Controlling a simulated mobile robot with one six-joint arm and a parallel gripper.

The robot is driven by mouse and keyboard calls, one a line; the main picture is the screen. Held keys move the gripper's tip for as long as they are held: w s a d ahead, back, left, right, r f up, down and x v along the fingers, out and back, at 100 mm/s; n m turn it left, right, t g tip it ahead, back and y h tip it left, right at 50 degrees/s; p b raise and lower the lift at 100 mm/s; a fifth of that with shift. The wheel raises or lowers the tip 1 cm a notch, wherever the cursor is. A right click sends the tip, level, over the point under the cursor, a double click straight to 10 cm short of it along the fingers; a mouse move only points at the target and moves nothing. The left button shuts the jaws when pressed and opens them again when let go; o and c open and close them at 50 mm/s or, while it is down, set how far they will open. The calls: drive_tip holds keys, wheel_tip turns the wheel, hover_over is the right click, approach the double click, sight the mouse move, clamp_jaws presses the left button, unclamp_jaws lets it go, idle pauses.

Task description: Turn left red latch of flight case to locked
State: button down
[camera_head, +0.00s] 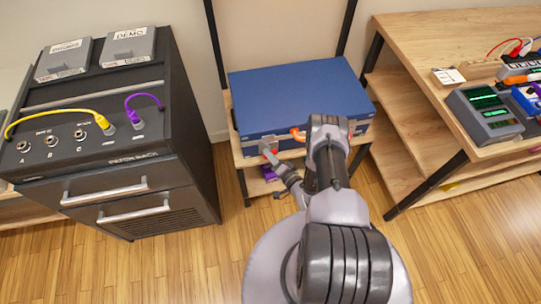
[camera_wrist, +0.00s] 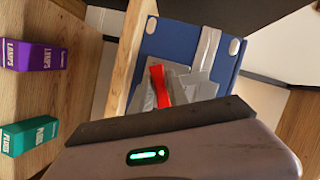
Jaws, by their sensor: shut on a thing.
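The blue flight case (camera_head: 295,97) sits closed on a wooden shelf rack in the head view. It also shows in the wrist view (camera_wrist: 185,45). Its left red latch (camera_wrist: 160,86) appears as a red strip beside grey metal parts. My gripper (camera_head: 272,152) is at the left part of the case's front face, where a bit of red shows at its tip. In the wrist view the fingers (camera_wrist: 185,88) are shut on the red latch. The fingers partly cover the latch, so its exact angle is hard to tell.
A black cabinet (camera_head: 105,150) with yellow and purple cables stands at the left. A wooden desk (camera_head: 430,45) with devices stands at the right. A purple box (camera_wrist: 30,55) and a green box (camera_wrist: 30,136) are on the wood surface near the case.

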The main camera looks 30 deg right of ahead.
drive_tip(key=m+t, duration=0.1)
drive_tip(key=m, duration=0.3)
drive_tip(key=shift+d+t+y+b, duration=0.1)
drive_tip(key=shift+t+y+b, duration=0.2)
drive_tip(key=shift+t+b, duration=0.1)
drive_tip(key=shift+r+m, duration=0.1)
drive_tip(key=shift+m, duration=0.2)
drive_tip(key=c, duration=1.3)
unclamp_jaws()
drive_tip(key=s, duration=0.5)
drive_tip(key=s+d+p, duration=0.1)
drive_tip(key=s, duration=0.5)
drive_tip(key=s+p, duration=0.1)
drive_tip(key=s, duration=0.5)
drive_tip(key=shift+s+d, duration=0.15)
drive_tip(key=shift+d, duration=0.25)
